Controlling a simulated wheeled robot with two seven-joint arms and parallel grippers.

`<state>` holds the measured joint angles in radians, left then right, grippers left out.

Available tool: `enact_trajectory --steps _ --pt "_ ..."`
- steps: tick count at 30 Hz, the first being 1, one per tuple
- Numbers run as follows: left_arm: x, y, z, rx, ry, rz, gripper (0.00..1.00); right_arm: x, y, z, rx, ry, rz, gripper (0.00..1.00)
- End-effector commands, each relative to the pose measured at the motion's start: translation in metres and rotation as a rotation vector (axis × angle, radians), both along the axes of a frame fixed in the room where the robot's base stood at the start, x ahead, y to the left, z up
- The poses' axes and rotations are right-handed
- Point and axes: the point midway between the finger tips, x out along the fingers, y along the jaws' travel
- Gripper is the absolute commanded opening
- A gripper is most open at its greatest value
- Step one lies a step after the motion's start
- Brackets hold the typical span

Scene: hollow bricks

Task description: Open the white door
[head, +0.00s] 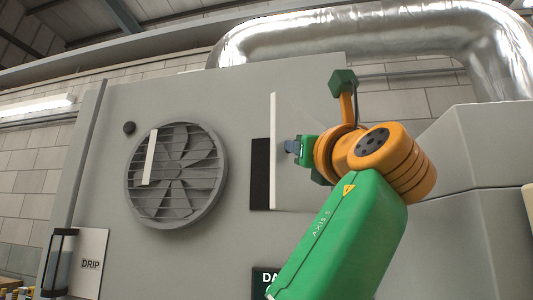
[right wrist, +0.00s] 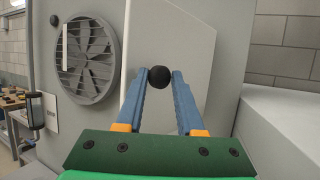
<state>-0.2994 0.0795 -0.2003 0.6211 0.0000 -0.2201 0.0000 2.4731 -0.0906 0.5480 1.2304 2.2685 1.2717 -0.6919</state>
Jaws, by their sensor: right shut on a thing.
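The white door (head: 298,108) stands ajar on the grey cabinet front, with a dark opening (head: 260,175) showing at its left edge. In the right wrist view the pale door panel (right wrist: 190,45) is behind my fingers. My right gripper (head: 291,146) is at the door's face. In the right wrist view its blue fingers (right wrist: 160,78) are shut on a round black knob (right wrist: 159,75). The knob is in front of the door panel; its mounting is hidden. My left gripper is not in view.
A round grey fan (head: 180,205) is left of the door, with a white upright bar (head: 149,158) in front of it. A silver duct (head: 360,32) runs above. A grey block (right wrist: 275,135) stands at right. A DRIP sign (head: 90,264) is lower left.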

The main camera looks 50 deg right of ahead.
Motion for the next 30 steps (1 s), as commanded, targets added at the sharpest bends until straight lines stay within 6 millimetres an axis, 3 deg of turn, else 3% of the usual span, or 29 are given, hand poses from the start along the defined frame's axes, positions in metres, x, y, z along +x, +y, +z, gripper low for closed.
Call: enact_trajectory --steps 17,18,21,30 --pt "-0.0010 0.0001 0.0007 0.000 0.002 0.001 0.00 -0.0060 -0.0036 0.0040 -0.001 -0.015 -0.016 0.00" --pt "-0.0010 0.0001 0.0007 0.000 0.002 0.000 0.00 -0.0060 -0.0036 0.0040 -0.001 -0.015 -0.016 0.39" --pt "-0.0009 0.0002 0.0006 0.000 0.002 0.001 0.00 -0.0055 -0.0034 0.0038 -0.002 -0.015 -0.015 0.66" --pt "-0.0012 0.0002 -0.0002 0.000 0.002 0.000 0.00 -0.0036 -0.0033 0.0018 0.001 -0.009 -0.012 0.66"
